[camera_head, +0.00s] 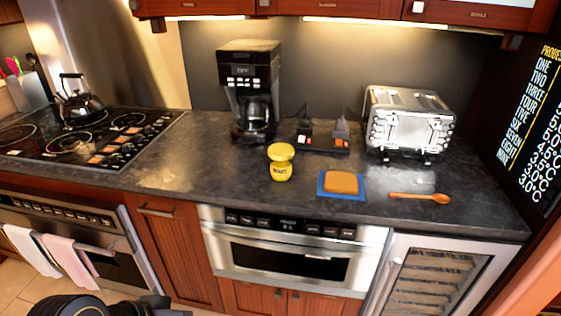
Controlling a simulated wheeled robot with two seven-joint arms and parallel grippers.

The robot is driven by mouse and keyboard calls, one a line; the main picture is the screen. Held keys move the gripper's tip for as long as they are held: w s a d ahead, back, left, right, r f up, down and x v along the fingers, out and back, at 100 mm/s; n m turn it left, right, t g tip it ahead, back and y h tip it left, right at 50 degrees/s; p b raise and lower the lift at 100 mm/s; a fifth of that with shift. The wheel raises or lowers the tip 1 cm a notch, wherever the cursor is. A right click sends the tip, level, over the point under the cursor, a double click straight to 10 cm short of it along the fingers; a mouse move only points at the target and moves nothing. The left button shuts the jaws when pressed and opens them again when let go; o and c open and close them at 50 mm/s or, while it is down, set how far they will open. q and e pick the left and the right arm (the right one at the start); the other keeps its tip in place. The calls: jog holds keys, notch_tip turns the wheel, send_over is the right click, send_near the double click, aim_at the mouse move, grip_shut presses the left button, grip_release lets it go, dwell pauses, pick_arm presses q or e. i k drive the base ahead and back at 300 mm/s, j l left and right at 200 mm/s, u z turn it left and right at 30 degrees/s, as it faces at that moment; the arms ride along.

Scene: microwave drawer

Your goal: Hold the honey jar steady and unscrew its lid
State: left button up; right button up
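The honey jar (281,171) is small and yellow with dark lettering on its front. It stands upright on the dark counter, near the middle. Its wide yellow lid (281,152) sits on top of it. A dark part of my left arm shows at the bottom left edge, below the counter front and well away from the jar. Its gripper fingers cannot be made out there. My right gripper is out of view. Nothing touches the jar.
A coffee maker (250,85) stands behind the jar at the left. A power strip (322,141) and a toaster (405,122) are behind it at the right. A bread slice on a blue cloth (326,190) and a wooden spoon (420,197) lie to the right. The counter left of the jar is clear.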

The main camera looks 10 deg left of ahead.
aim_at(279, 171)
jog(key=i+j+z, duration=0.1)
jog(key=j+z, duration=0.6)
jog(key=i+j+z, duration=0.1)
jog(key=j+z, duration=0.2)
